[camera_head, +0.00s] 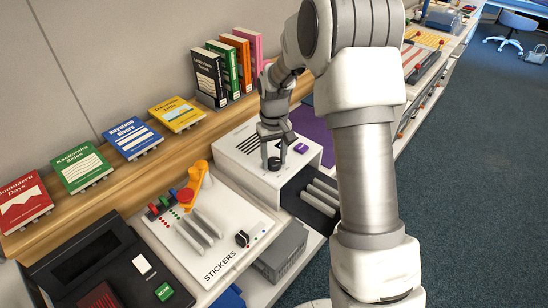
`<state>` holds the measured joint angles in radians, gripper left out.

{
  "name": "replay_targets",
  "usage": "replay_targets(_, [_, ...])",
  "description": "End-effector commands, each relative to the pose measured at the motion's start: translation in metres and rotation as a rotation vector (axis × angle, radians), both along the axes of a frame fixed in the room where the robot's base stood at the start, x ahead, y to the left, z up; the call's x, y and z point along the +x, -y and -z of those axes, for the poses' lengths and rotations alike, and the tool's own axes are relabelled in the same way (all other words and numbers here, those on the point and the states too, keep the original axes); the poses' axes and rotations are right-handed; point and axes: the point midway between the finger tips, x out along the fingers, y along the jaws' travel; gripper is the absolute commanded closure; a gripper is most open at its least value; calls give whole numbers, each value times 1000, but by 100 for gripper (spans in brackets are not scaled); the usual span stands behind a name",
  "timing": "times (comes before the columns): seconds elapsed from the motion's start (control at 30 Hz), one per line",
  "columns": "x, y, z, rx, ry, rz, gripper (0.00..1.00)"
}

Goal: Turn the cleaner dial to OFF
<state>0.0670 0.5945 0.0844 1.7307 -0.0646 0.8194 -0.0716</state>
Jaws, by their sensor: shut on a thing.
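The cleaner appears to be the white box (242,158) with a black slatted grille, a purple button and a dark round dial (273,164) on its top. My gripper (273,158) points down at the dial and is shut on it. The fingers cover part of the dial, so its pointer and setting cannot be read. A dark tray with grey rollers sticks out at the box's right side, partly hidden by my arm.
Left of the box is a white STICKERS panel (225,262) with an orange lever (195,180) and a black knob (241,239). Books stand and lie on the wooden shelf behind. My arm fills the middle right. Blue carpet (470,200) is open at the right.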

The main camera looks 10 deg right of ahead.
Motion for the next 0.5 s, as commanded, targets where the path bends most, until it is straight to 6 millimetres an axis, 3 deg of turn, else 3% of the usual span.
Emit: replay_targets(0.5, [1,0,-2,1,4,-489,100])
